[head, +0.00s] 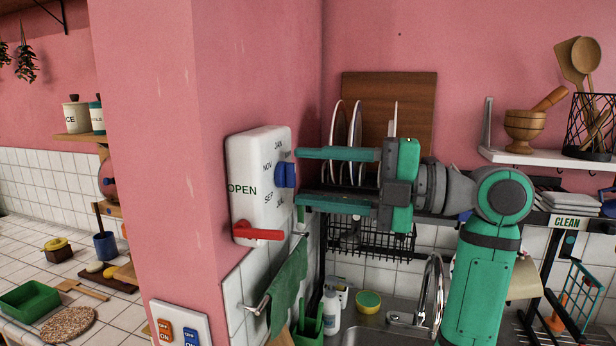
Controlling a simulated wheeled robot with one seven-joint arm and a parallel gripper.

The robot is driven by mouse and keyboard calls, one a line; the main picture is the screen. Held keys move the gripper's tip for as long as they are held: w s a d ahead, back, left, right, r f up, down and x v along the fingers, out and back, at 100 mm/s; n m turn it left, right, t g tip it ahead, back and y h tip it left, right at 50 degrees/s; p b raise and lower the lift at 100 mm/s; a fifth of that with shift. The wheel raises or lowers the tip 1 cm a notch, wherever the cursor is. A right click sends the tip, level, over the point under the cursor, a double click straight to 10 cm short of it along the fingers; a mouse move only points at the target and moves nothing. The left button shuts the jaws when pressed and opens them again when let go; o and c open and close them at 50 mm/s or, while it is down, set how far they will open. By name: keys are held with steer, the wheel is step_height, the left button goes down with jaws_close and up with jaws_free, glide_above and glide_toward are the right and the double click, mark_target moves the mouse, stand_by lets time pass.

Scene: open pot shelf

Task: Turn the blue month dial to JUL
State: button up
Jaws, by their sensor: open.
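The blue month dial (285,175) sits on the front of a white box (258,205) fixed to the pink wall. JAN is above the dial, NOV and SEP are at its left, and JUL (280,201) is below it. The labels on its right side are hidden or too small to read. I cannot tell which month the dial points to. My gripper (299,176) is open, coming from the right. One green finger is level with the dial's upper side and the other is below it, with the tips close to the box. Contact cannot be made out.
A red lever (257,232) sticks out low on the box, near the word OPEN. A green towel (288,281) hangs below. A plate rack (372,236) is behind my gripper, and a tap (433,290) stands at the sink. Switches (178,330) are at lower left.

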steer(key=shift+w+a, duration=0.2)
steer(key=shift+a, duration=0.4)
steer(key=c, duration=1)
steer(key=shift+c, duration=0.2)
